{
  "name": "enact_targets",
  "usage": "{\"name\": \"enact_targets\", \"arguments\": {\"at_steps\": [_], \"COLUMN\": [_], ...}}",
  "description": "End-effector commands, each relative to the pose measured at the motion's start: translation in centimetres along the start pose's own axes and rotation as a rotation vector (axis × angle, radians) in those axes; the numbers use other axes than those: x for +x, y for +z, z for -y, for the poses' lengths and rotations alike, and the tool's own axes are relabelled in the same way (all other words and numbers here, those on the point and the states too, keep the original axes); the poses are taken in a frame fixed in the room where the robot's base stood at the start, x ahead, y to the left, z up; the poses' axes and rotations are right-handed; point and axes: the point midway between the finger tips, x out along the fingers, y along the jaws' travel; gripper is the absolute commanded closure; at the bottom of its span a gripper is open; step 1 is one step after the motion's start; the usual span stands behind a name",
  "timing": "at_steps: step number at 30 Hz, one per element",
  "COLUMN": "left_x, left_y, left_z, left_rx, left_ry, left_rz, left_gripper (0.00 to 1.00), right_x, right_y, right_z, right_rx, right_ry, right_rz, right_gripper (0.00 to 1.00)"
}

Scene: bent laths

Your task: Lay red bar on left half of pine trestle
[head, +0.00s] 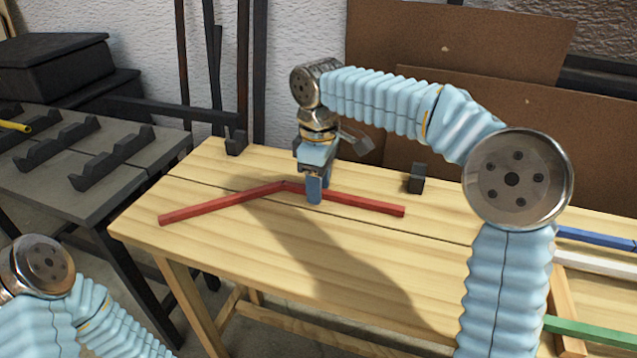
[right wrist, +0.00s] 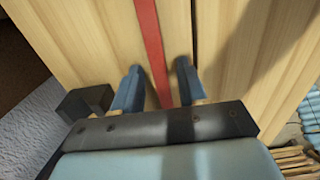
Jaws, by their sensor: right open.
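The red bar (head: 222,204) is a bent lath. It lies across the left and middle of the pine trestle (head: 340,262), with its bend near the middle and its ends angled toward the front. My right gripper (head: 314,192) points down over the bar, just right of the bend. In the right wrist view, the red bar (right wrist: 149,40) runs between the two blue fingers of the open gripper (right wrist: 158,82), with gaps on both sides. My left arm shows only at the lower left of the head view; its gripper is out of frame.
Two small black blocks, one at the back left (head: 236,142) and one farther right (head: 416,178), stand on the pine top. Blue (head: 597,238), white (head: 600,263) and green (head: 590,331) bars lie at right. A grey table (head: 32,187) with black notched racks stands left. The front pine top is clear.

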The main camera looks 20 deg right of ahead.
Motion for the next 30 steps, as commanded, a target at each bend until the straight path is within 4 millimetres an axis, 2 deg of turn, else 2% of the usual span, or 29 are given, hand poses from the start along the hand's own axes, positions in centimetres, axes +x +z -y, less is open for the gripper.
{"name": "enact_targets", "arguments": {"at_steps": [5,15,19,24,30], "left_x": [-0.3,-1.9,-2.5,-2.6,-2.6], "left_y": [0.0,0.0,0.0,0.0,0.0], "left_z": [-0.1,-0.8,-1.1,-1.2,-1.1], "left_rx": [0.0,0.002,0.003,0.004,0.004], "left_ry": [0.0,0.002,0.003,0.003,0.003], "left_rz": [0.0,0.002,0.002,0.003,0.003], "left_gripper": [0.5,0.5,0.5,0.5,0.5], "right_x": [-1.4,-9.1,-11.1,-12.2,-12.3], "right_y": [-0.1,-0.1,-0.1,0.0,0.0], "right_z": [0.0,0.0,0.0,0.0,0.0], "right_rx": [0.0,-0.001,-0.001,0.0,0.0], "right_ry": [0.002,0.002,0.001,0.0,0.0], "right_rz": [-0.002,-0.003,-0.001,0.0,0.0], "right_gripper": [0.58,0.58,0.58,0.58,0.58]}}
